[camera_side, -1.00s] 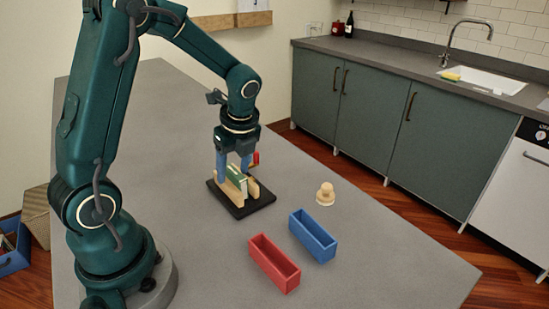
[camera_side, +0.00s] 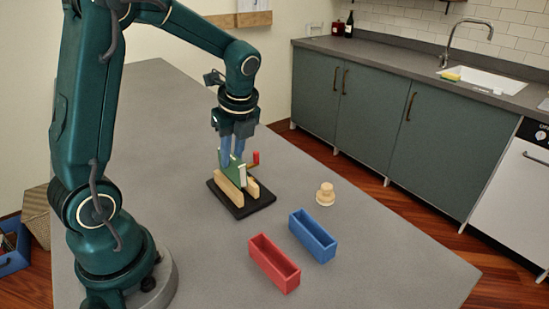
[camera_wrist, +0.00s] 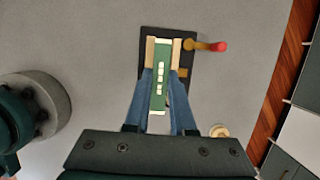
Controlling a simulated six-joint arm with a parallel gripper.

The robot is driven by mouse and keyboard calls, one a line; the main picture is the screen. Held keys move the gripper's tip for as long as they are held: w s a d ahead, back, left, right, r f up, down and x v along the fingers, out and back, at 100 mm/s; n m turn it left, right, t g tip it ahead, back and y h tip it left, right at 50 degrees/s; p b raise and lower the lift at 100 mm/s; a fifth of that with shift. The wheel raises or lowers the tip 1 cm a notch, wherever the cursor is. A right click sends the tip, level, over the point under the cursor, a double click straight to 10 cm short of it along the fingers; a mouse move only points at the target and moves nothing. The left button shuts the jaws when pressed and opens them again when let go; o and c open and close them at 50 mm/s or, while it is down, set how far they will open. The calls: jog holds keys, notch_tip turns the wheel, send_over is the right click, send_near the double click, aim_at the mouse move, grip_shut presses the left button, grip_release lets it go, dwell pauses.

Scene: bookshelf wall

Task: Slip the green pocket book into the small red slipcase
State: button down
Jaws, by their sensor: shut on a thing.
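The green pocket book (camera_side: 234,172) stands between the wooden rails of a small rack (camera_side: 251,185) on a black base (camera_side: 240,211). My gripper (camera_side: 233,158) points down over the rack and is shut on the book. In the wrist view the blue fingers of my gripper (camera_wrist: 160,92) lie along both sides of the green book (camera_wrist: 161,62), and several pale marks show on its upper edge. The small red slipcase (camera_side: 275,264) sits on the table in front, open at the top and empty as far as I can see.
A blue slipcase (camera_side: 313,236) stands right beside the red one. A wooden knob-shaped piece (camera_side: 325,194) is on the table right of the rack. A red-tipped peg (camera_side: 255,158) sticks out at the rack's far side. The grey table (camera_side: 380,260) is clear at front right.

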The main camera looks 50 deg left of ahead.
aim_at(233, 157)
notch_tip(233, 157, up, 6)
jog(key=shift+r, duration=0.3)
jog(key=shift+r+n, duration=0.15)
jog(key=shift+n, duration=0.35)
jog(key=shift+s+d+n+g, duration=0.15)
jog(key=shift+d+n+g, duration=0.1)
jog(key=shift+n+g, duration=0.2)
jog(key=s+d+f+m, duration=0.1)
jog(key=s+d, duration=0.1)
jog(key=d, duration=0.8)
jog(key=s+d+f, duration=0.1)
jog(key=s+d, duration=0.1)
jog(key=d, duration=0.8)
jog(key=shift+f+m+t, duration=0.35)
jog(key=shift+d, duration=0.1)
jog(key=shift+f, duration=0.15)
